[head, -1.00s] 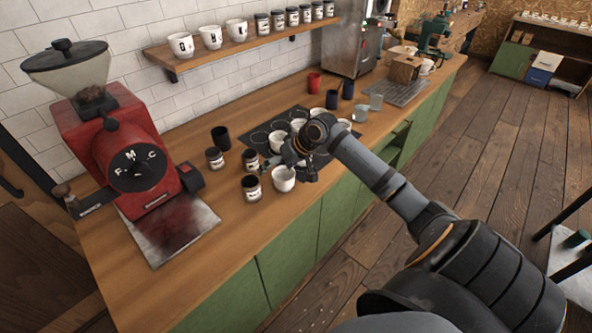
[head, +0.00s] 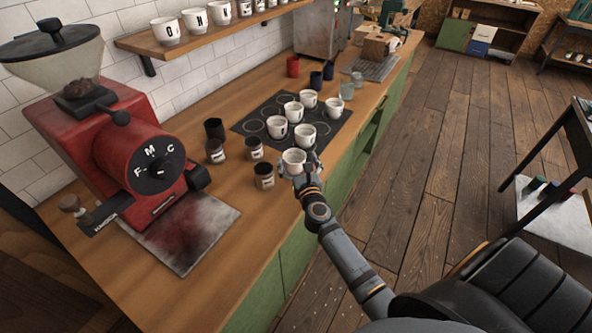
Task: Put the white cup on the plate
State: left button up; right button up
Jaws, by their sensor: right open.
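A white cup (head: 293,160) stands upright on the wooden counter, just in front of the near corner of a flat black plate (head: 258,144). The plate is marked with pale rings, and several other white cups, such as one cup (head: 305,135), stand on it. My right gripper (head: 299,170) is open at the near right side of the white cup. Its fingers partly cover the cup's lower side, and I cannot tell whether they touch it. My left gripper is not in view.
A red grinder (head: 120,150) with a metal tray (head: 190,235) fills the left. Glasses (head: 347,90) and a red cup (head: 293,66) stand beyond the plate.

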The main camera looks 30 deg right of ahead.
aim_at(292, 153)
notch_tip(292, 153, down, 5)
jog(key=shift+w+a+r+b, duration=0.1)
jog(key=shift+w+r+b, duration=0.1)
jog(key=shift+b, duration=0.8)
jog(key=shift+w+r+p, duration=0.45)
jog(key=shift+r, duration=0.2)
jog(key=shift+w+d+f, duration=0.1)
jog(key=shift+w+d, duration=0.1)
jog(key=shift+d, duration=0.05)
jog(key=x, duration=0.5)
jog(key=shift+w, duration=0.15)
jog(key=shift+w+d+b, duration=0.15)
jog(key=shift+w+b, duration=0.15)
jog(key=shift+w, duration=0.15)
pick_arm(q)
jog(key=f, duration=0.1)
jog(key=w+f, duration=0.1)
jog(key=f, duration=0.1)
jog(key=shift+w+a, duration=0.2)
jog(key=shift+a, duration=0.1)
pick_arm(e)
jog(key=shift+s, duration=0.15)
jog(key=shift+c, duration=0.3)
jog(key=shift+c, duration=1)
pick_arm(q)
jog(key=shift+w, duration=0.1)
pick_arm(e)
jog(key=c, duration=1.1)
